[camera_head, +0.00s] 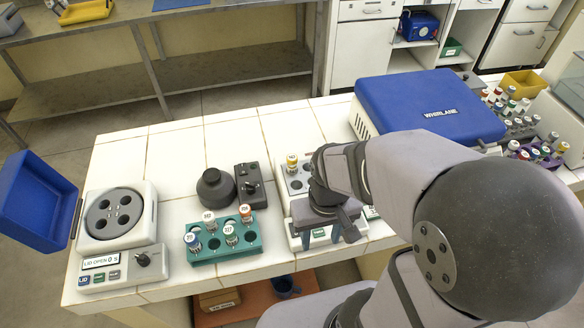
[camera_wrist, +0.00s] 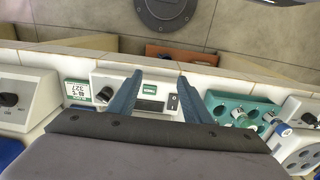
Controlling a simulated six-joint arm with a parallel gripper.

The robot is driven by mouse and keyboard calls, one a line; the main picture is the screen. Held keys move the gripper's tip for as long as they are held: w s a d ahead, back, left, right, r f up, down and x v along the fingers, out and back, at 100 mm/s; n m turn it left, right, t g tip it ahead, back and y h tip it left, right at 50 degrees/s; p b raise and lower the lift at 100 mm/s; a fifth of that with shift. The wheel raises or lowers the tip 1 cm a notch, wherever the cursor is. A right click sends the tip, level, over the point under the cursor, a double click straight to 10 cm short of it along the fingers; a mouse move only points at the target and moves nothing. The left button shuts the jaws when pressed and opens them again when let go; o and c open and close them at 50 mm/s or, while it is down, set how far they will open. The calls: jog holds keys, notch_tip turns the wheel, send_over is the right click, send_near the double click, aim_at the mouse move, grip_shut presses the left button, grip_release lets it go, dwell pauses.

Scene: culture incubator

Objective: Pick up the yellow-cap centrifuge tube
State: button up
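The yellow-cap centrifuge tube (camera_head: 292,162) stands upright in the back left of a white-and-grey block device (camera_head: 296,183), in the camera_head view. My gripper (camera_head: 334,238) is over the front of this device, in front of and to the right of the tube, and partly hides the block. In the camera_wrist view my gripper (camera_wrist: 161,82) has its two blue fingers wide apart, with nothing held between them. A device front panel with a black switch (camera_wrist: 172,102) shows between and beyond the fingers. The yellow cap cannot be made out in the camera_wrist view.
A teal rack (camera_head: 243,243) with several capped tubes stands to the left. Left of it is an open-lid centrifuge (camera_head: 150,215). A black mixer (camera_head: 216,188) stands behind the rack. A blue-lidded box (camera_head: 425,100) and more tubes (camera_head: 510,108) are at the right.

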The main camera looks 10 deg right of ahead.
jog(key=w+a+n, duration=0.1)
jog(key=w+n, duration=0.1)
jog(key=w, duration=0.1)
jog(key=w+a+n+h+p, duration=0.1)
jog(key=w+a+n, duration=0.1)
jog(key=w+n, duration=0.1)
jog(key=w+a+r+n+p, duration=0.1)
jog(key=w+n, duration=0.1)
jog(key=w, duration=0.3)
jog(key=shift+w+a+n+t, duration=0.15)
jog(key=shift+n+t, duration=0.15)
jog(key=w+d+r+n+t+h, duration=0.1)
jog(key=w+r+n+t, duration=0.2)
jog(key=w+n, duration=0.7)
notch_tip(320, 180, up, 3)
jog(key=n, duration=1.1)
jog(key=shift+d+f+n, duration=0.15)
jog(key=shift+n, duration=0.15)
jog(key=shift+f+h, duration=0.15)
jog(key=shift+h, duration=0.15)
